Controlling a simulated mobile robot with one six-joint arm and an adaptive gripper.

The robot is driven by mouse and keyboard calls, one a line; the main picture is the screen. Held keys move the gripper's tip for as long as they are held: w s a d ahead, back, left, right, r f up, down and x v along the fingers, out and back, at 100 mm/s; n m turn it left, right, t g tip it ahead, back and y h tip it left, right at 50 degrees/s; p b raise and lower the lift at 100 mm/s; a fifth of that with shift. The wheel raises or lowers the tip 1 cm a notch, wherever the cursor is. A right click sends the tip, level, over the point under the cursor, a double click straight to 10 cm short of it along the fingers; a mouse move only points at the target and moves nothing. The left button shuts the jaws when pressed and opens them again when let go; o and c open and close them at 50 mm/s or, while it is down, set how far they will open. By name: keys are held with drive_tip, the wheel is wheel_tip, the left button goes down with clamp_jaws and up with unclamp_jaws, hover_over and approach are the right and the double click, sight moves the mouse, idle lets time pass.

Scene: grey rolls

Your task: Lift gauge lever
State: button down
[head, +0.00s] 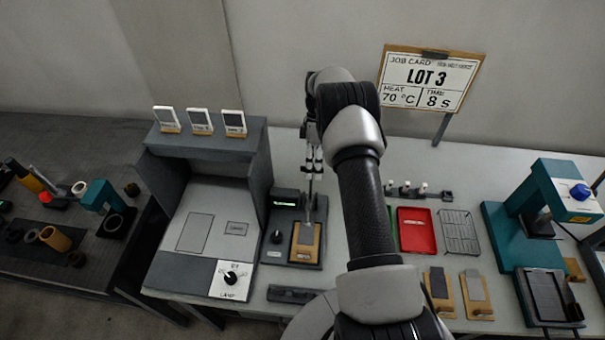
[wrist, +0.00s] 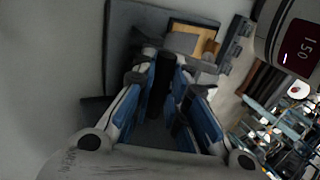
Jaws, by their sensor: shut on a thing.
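The gauge (head: 284,203) is a dark unit with a small lit green display, on a dark base plate left of my arm in the head view. A tan pad (head: 304,254) with a grey piece on it lies on the base. In the wrist view the pad (wrist: 207,41) and the grey piece (wrist: 180,42) show just beyond my fingertips. My gripper (head: 312,188) points down at the gauge, over the back of the pad. In the wrist view my gripper (wrist: 174,78) is nearly closed around a dark part, apparently the gauge lever; the fingers mostly hide it.
A grey booth (head: 205,215) with a lamp dial stands close on the left. To the right are a red tray (head: 416,230), a wire rack (head: 459,232), two sample boards and a teal press (head: 550,200). A job card (head: 430,80) reads LOT 3, 70 °C, 8 s.

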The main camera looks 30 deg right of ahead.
drive_tip(key=shift+w+d+f+g+b, duration=0.2)
drive_tip(key=shift+w+f+g+b, duration=0.05)
drive_tip(key=shift+w+g+b, duration=0.15)
idle(0.3)
drive_tip(key=c, duration=1.6)
unclamp_jaws()
drive_tip(key=shift+o, duration=0.2)
drive_tip(key=shift+r, duration=0.2)
wheel_tip(320, 180, up, 10)
drive_tip(key=shift+f, duration=0.1)
drive_tip(key=shift+c, duration=0.4)
